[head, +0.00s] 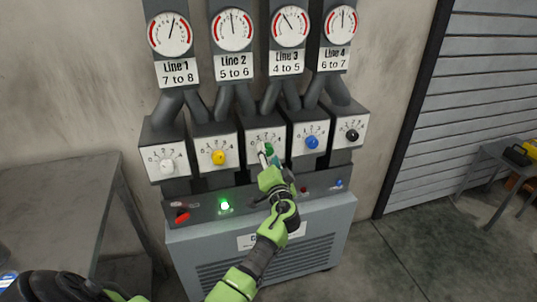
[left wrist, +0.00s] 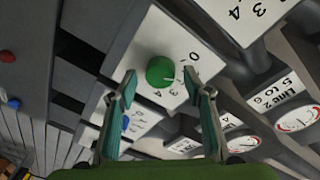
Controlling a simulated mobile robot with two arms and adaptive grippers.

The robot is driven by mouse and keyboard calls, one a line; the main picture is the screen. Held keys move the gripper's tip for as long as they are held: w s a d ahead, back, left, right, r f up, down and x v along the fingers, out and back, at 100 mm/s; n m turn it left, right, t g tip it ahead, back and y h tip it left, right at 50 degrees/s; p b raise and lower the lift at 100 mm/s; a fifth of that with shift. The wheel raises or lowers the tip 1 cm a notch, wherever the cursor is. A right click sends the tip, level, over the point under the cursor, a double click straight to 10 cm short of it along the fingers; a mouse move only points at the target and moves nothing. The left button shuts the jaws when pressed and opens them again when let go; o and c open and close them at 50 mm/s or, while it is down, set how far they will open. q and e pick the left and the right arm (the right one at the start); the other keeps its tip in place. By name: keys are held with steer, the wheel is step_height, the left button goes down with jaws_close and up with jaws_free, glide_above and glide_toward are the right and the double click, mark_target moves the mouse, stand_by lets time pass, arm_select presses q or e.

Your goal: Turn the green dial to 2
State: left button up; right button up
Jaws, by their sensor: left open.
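The green dial (head: 269,148) sits on the middle white scale plate of a row of dial boxes, partly hidden by my left gripper (head: 267,158). My right gripper is not seen.
White (head: 167,167) and yellow (head: 218,158) dials lie left of the green one, blue (head: 312,142) and black (head: 352,135) to the right. Below, a panel has a red switch (head: 182,217) and a lit green lamp (head: 225,205). A grey table (head: 60,205) stands left.

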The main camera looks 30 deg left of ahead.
arm_select(q)
steer(key=shift+w+a, duration=0.2)
steer(key=c, duration=1.1)
